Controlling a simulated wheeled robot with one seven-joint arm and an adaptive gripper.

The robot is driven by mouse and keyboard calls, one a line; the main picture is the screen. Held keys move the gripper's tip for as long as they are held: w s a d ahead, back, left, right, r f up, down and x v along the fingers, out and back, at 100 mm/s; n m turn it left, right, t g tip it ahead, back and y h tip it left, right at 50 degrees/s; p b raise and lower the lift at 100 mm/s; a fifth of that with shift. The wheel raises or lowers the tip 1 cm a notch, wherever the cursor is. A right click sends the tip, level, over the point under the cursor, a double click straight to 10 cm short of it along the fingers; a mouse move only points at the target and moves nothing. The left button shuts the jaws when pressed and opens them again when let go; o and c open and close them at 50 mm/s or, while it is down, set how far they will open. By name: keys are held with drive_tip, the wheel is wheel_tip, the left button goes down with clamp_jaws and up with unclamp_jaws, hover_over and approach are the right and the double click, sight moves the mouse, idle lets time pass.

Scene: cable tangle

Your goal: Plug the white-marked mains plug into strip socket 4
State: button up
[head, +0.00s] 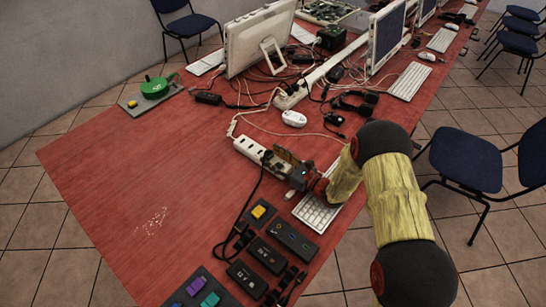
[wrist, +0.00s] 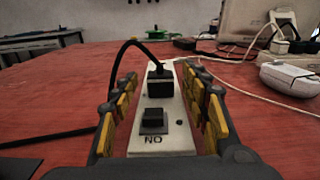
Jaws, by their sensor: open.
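The white power strip (head: 247,146) lies on the red table, with several open sockets toward its far left end. A black plug (wrist: 160,84) stands on the strip in the wrist view, its black cable (wrist: 127,50) arching up and left. I see no white mark on it, and its contact with the socket is hidden. A black switch (wrist: 153,121) marked ON, seen upside down, is nearer me. My gripper (head: 281,161) is over the strip's near end, also in the wrist view (wrist: 159,76). Its yellow-padded fingers are open on either side of strip and plug, apparently without gripping.
A white keyboard (head: 318,212) lies beneath my arm. Black boxes (head: 290,238) and cables lie toward the near edge. A white mouse-like device (head: 294,118) and tangled cables are behind the strip. The left tabletop is mostly clear, except for a green round object (head: 155,88).

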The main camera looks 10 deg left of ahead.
drive_tip(key=shift+r, duration=0.1)
wheel_tip(320, 180, up, 10)
idle(0.6)
drive_tip(key=s+a+f+n+g, duration=0.2)
drive_tip(key=s+f+n+g, duration=0.35)
drive_tip(key=s, duration=0.35)
drive_tip(key=s+d+r+n+g+h, duration=0.1)
drive_tip(key=s+d+n+g+h, duration=0.2)
drive_tip(key=s, duration=0.5)
drive_tip(key=s+d+r+n+g+h, duration=0.1)
drive_tip(key=s+d+n+g+h, duration=0.1)
drive_tip(key=s+n+g, duration=0.4)
drive_tip(key=s+d+r+n+t+h, duration=0.5)
drive_tip(key=d+r, duration=0.3)
drive_tip(key=d, duration=0.5)
drive_tip(key=s+d+r+n+t+h, duration=0.3)
drive_tip(key=s+d+r+n+h, duration=0.3)
drive_tip(key=d, duration=0.7)
wheel_tip(320, 180, up, 8)
drive_tip(key=s+d+m+t, duration=0.1)
drive_tip(key=s+t, duration=0.1)
drive_tip(key=t, duration=0.1)
drive_tip(key=shift+d+y, duration=0.2)
drive_tip(key=shift+y, duration=0.1)
